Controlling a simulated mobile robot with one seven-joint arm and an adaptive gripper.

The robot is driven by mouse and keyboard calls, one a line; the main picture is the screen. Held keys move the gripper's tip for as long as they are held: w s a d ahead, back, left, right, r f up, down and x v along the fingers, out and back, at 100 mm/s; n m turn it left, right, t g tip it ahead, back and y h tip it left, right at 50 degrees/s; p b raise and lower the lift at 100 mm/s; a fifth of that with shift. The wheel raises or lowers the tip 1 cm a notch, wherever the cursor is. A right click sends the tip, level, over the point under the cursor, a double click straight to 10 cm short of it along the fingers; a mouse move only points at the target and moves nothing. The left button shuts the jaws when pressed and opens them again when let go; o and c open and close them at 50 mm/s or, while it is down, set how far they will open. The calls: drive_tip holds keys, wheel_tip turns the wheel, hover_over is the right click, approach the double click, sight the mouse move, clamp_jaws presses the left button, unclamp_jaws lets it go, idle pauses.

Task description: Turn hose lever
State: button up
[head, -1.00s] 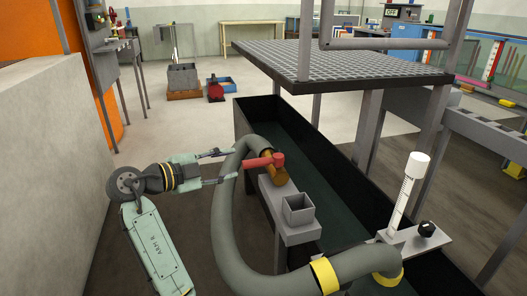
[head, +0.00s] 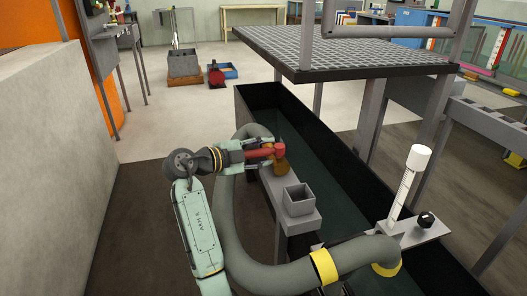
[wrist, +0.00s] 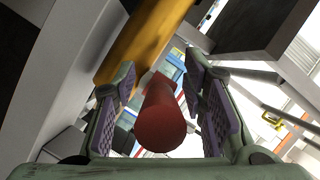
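The red hose lever (head: 266,151) sits on a brass-coloured valve (head: 281,166) at the far end of the thick grey hose (head: 229,225). The lever points left, toward my arm. My gripper (head: 262,156) is at the lever, its fingers on either side of it. In the wrist view, the round red end of the lever (wrist: 161,122) lies between the padded fingers of my gripper (wrist: 162,82). Gaps show on both sides, so the fingers are open around the lever. The brass body (wrist: 145,42) is beyond it.
A grey ledge with a square open box (head: 299,200) stands just in front of the valve. The long black-walled tank (head: 345,205) runs behind it. A pale wall (head: 55,190) is at left.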

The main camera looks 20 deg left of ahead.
drive_tip(key=shift+c, duration=0.5)
drive_tip(key=c, duration=0.5)
drive_tip(key=shift+f, duration=0.15)
clamp_jaws()
